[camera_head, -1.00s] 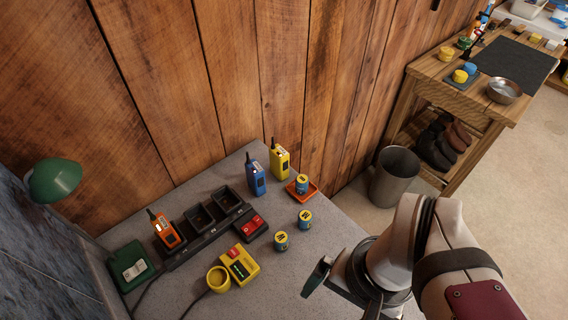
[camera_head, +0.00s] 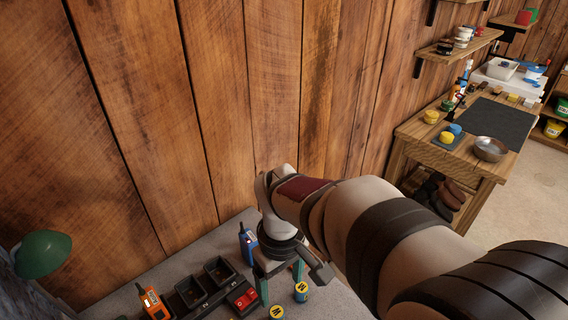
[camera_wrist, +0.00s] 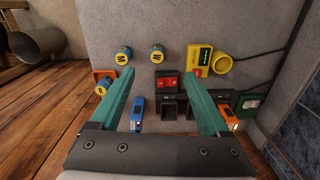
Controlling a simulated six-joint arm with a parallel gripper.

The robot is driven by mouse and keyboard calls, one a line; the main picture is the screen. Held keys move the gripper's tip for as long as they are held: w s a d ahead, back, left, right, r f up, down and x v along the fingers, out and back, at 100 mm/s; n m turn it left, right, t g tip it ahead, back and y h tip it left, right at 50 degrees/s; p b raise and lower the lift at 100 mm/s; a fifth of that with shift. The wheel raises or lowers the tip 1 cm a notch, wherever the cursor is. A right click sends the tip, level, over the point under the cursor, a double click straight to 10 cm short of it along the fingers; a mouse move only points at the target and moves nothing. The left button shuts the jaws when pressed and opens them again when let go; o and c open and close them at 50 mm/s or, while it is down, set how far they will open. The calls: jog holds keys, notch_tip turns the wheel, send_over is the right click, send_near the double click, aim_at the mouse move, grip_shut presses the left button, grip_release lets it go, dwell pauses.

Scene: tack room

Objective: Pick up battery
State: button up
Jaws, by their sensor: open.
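Several blue batteries with yellow ends show in the wrist view. One battery (camera_wrist: 123,56) and another (camera_wrist: 157,53) stand apart on the grey tabletop; these two also show low in the head view (camera_head: 301,290) (camera_head: 277,312). A third battery (camera_wrist: 102,87) is at the orange tray (camera_wrist: 103,73), left of my gripper. My gripper (camera_wrist: 160,72) is open and empty above the table, its green fingers pointing toward the batteries. It also shows in the head view (camera_head: 281,293). My arm hides the tray in the head view.
A black charger (camera_wrist: 172,108) with a red switch (camera_wrist: 167,83), a blue radio (camera_wrist: 137,113) and an orange radio (camera_wrist: 229,118) sit close below the fingers. A yellow device (camera_wrist: 198,56) stands right of the batteries. The plank wall (camera_head: 220,110) rises behind the table.

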aim_at(277, 311)
jog(key=shift+n, duration=0.5)
jog(key=f, duration=0.5)
jog(key=w+f, duration=0.1)
jog(key=f, duration=0.5)
jog(key=w+a+f, duration=0.1)
jog(key=f, duration=0.4)
jog(key=shift+f, duration=0.3)
grip_shut()
